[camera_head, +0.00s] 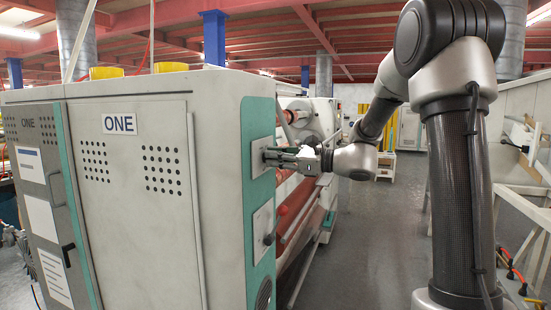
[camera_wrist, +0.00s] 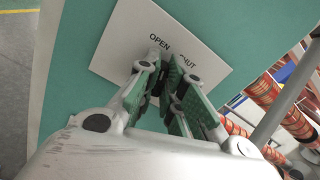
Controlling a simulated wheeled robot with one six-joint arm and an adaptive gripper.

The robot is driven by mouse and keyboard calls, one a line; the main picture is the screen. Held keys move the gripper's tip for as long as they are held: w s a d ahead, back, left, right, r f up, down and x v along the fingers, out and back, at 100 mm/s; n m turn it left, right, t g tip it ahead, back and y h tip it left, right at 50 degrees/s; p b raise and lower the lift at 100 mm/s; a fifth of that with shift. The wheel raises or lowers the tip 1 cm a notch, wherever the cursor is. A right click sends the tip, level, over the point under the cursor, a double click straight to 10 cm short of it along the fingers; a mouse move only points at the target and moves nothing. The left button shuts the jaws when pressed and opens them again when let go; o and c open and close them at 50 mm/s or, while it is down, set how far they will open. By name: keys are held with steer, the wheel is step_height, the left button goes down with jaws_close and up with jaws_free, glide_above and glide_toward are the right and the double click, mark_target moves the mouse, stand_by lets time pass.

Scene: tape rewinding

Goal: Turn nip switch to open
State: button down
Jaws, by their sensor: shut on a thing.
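The nip switch plate (camera_wrist: 122,42) is a white label on a teal panel in the wrist view, marked OPEN on its left and SHUT on its right. It also shows at the side of the grey cabinet in the head view (camera_head: 257,167). My gripper (camera_wrist: 164,72) is at the middle of this plate, its green-padded fingers close together. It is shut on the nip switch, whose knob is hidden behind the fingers. The fingers partly cover the word SHUT. I cannot tell the switch's angle. The head view shows my gripper (camera_head: 270,156) reaching the plate from the right.
The grey cabinet marked ONE (camera_head: 140,200) fills the left. A second plate with a dark knob (camera_head: 265,232) sits lower on the teal panel. Red rollers (camera_head: 290,225) stand behind the panel. Grey floor (camera_head: 375,225) is open between the machine and my arm.

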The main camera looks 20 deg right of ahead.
steer(key=shift+n, duration=1)
steer(key=c, duration=1.5)
jaws_free()
steer(key=shift+c, duration=0.2)
steer(key=v, duration=1.2)
